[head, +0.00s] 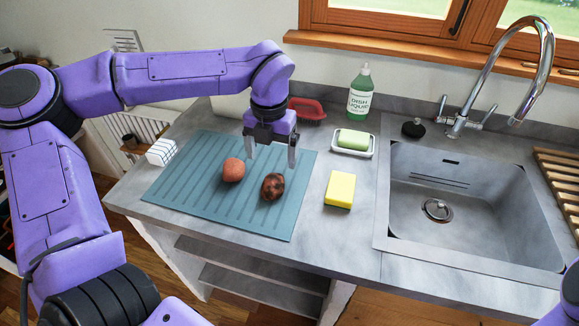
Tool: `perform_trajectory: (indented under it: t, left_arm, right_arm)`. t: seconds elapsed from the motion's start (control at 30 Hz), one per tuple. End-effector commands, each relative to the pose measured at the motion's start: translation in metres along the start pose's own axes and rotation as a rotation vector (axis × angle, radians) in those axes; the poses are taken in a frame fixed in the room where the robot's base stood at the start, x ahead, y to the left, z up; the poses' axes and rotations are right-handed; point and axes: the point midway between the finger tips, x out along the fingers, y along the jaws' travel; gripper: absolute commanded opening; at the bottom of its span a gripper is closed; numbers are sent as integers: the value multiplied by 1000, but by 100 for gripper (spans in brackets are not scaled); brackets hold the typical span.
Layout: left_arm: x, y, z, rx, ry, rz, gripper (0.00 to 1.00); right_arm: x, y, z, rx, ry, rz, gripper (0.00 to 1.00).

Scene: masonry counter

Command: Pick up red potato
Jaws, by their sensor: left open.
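A red potato (233,170) lies on the ribbed teal drying mat (185,195) on the counter. A darker, blotchy brown-red potato (272,187) lies on the same mat, to its right and slightly nearer to me. My left gripper (271,158) is open and points down above the mat, behind the two potatoes and to the right of the red one. Nothing shows between its fingers. My right gripper is out of the picture; only a bit of purple arm shows at the right edge.
A yellow sponge (340,189) lies right of the mat. Behind are a green soap bar on a white dish (369,149), a dish liquid bottle (360,95) and a red brush (307,108). A white block (161,152) stands at the mat's left edge. The sink (460,195) is at right.

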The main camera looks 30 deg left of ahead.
Motion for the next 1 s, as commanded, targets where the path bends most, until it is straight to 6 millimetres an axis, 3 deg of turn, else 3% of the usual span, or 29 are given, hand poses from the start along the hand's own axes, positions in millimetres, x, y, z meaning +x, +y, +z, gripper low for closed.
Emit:
perform_trajectory:
  t: [0.13, 0.7, 0.93, 0.97, 1.0]
  left_arm:
    - [8, -2, -2, -6, 5, -10, 90]
    - [98, -2, -3, -2, 5, -8, 90]
    - [104, -2, -3, -4, 3, -9, 90]
    - [104, -2, -3, -4, 3, -9, 86]
    - [104, -2, -3, -4, 3, -9, 73]
  right_arm:
    - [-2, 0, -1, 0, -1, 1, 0]
    - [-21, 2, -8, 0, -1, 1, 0]
    - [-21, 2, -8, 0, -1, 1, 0]
    - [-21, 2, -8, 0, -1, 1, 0]
    - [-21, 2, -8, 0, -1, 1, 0]
